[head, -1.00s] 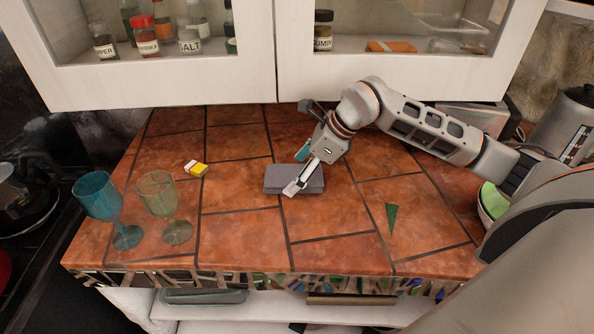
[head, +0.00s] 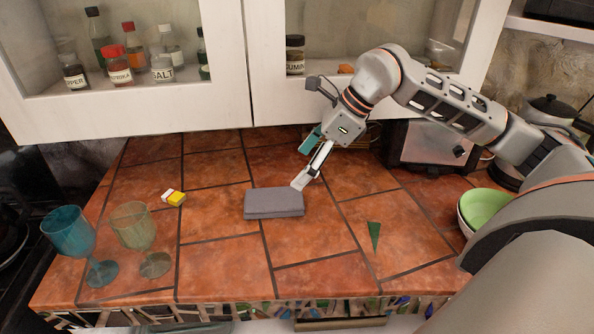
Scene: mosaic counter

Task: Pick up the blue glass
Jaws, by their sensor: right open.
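The blue glass (head: 70,232) is a stemmed goblet standing upright at the left front of the tiled counter. A green-tinted glass (head: 133,226) of similar shape stands upright close to its right. My left gripper is not in view.
A small yellow and white box (head: 173,197) lies behind the glasses. A green triangular piece (head: 374,236) lies right of centre. Green and white bowls (head: 484,208) and a toaster (head: 436,150) stand at the right. White cabinets (head: 190,117) hang over the back. The counter's front edge is near the glasses.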

